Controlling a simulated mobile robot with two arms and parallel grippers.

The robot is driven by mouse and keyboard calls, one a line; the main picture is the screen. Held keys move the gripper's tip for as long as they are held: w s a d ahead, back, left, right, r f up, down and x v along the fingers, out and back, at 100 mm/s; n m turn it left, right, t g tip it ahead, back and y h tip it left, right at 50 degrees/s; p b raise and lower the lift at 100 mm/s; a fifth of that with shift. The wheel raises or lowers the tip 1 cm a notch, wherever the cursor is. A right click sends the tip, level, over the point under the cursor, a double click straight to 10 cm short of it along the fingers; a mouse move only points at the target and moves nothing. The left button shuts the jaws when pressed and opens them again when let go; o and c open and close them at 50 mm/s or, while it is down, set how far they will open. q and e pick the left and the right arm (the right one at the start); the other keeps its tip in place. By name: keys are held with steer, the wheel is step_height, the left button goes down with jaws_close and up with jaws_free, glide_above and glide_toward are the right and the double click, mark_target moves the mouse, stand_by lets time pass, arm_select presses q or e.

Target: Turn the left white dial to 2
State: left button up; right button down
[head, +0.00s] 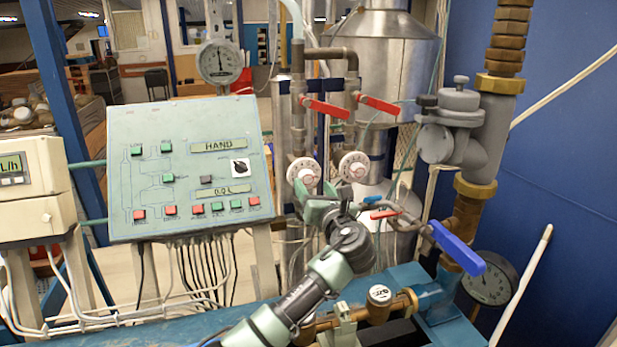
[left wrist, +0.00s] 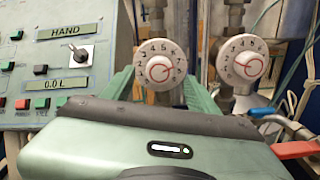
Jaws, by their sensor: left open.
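The left white dial (head: 303,173) is round with numbers on its rim and sits on a pipe right of the green panel. In the left wrist view this dial (left wrist: 160,66) faces me, with red marking at its centre; the exact setting is hard to read. My left gripper (head: 322,190) is just below and in front of the two dials. In the left wrist view, its green fingers (left wrist: 160,82) stand apart, one at each side of the left dial's lower part. Contact cannot be told. The right white dial (head: 354,167) also shows in the left wrist view (left wrist: 243,62). My right gripper is not in view.
Red valve levers (head: 326,108) are above the dials. The green control panel (head: 190,165) stands to the left. A small red lever (head: 384,214) and a large blue handle (head: 458,247) are to the right. Pipes crowd the space around the dials.

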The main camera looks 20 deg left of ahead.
mark_target(308, 180)
arm_select(q)
steer(key=x, duration=0.4)
steer(key=shift+s+f+p, duration=0.1)
steer(key=shift+p, duration=0.25)
steer(key=shift+w+a+f, duration=0.1)
steer(key=shift+w+a, duration=0.1)
steer(key=shift+w, duration=0.05)
steer(key=shift+c, duration=0.3)
jaws_close()
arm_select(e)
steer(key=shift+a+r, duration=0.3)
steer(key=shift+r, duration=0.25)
